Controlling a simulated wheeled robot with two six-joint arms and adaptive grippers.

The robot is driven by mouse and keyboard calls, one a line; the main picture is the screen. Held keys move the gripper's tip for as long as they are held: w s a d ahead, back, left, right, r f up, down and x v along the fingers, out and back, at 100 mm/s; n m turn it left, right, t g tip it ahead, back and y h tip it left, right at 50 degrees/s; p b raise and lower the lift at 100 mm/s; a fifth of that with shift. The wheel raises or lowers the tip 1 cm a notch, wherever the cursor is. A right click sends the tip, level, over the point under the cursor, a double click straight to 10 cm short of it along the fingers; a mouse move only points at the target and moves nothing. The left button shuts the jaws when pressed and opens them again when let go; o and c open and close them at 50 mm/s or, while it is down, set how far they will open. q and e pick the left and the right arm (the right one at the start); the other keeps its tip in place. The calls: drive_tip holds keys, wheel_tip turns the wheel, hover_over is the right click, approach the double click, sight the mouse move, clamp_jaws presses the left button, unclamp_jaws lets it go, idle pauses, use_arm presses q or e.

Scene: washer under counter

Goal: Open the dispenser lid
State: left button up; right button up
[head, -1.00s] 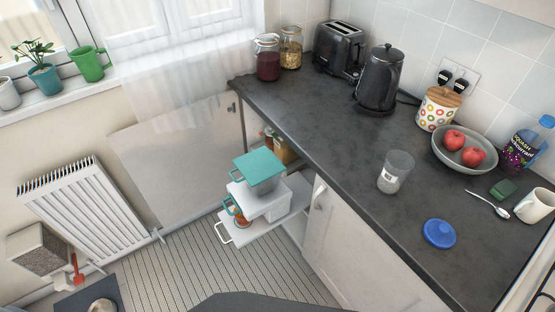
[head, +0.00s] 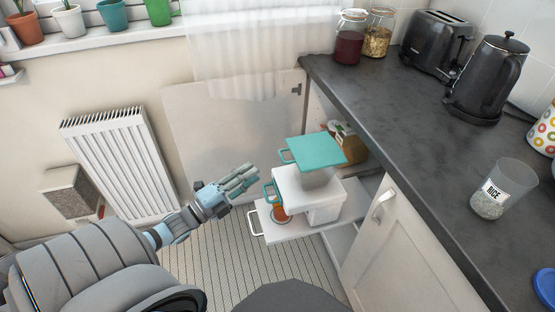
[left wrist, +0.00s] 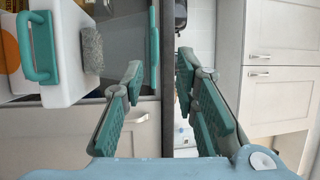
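I take this container to be the dispenser. A white box (head: 300,184) with a teal handle (head: 270,192) is just below. My left gripper (head: 254,172) is to the left of the rack, apart from it, with empty fingers. In the left wrist view its fingers (left wrist: 160,68) are spread, and the white box with its teal handle (left wrist: 38,47) shows at upper left. My right gripper is not in view.
The rack's lower shelf (head: 318,231) has a white handle in front. The cupboard door (head: 220,135) stands open behind. The dark counter (head: 400,120) overhangs the right side, with a rice jar (head: 503,190) and a kettle (head: 488,80) on it. A radiator (head: 122,160) stands at left.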

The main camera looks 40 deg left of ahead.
sight(281, 156)
use_arm(q)
drive_tip(key=b+x, duration=0.1)
drive_tip(key=x, duration=0.2)
drive_tip(key=b+x, duration=0.1)
drive_tip(key=x, duration=0.3)
drive_tip(key=d+b+x, duration=0.1)
drive_tip(key=x, duration=0.3)
drive_tip(key=shift+d+f, duration=0.15)
drive_tip(key=shift+f, duration=0.2)
drive_tip(key=shift+w+r, duration=0.1)
drive_tip(key=shift+w, duration=0.1)
drive_tip(key=shift+s+a, duration=0.2)
drive_tip(key=shift+a, duration=0.25)
clamp_jaws()
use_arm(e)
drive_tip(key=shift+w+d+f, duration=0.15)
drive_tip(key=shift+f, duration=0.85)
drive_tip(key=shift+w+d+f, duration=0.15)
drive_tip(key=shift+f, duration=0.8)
